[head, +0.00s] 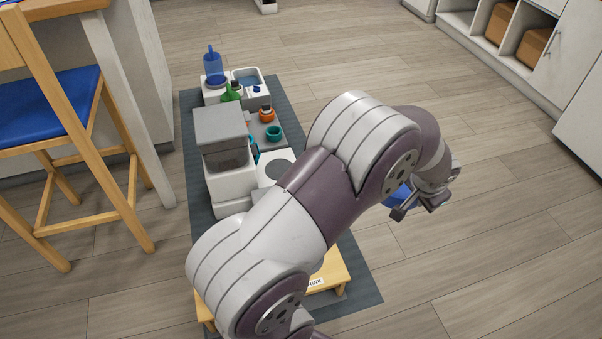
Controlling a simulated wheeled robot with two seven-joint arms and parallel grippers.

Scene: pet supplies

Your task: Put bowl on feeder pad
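A blue bowl (396,196) shows partly at the right, behind my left gripper (421,207) and wrist. The gripper's fingers look spread apart. I cannot tell whether they touch the bowl, or whether the bowl is held or rests on the floor. A white pad with a grey round centre (279,168), likely the feeder pad, lies beside the grey-and-white feeder (222,150). My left arm covers its lower right part. My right gripper is not in view.
A dark mat (200,205) carries the feeder, a blue-topped dispenser (213,67), a green bottle (230,93), an orange jar (266,113) and a teal cup (273,132). A low wooden stand (334,270) is partly hidden. A chair (60,110) stands left; floor at right is clear.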

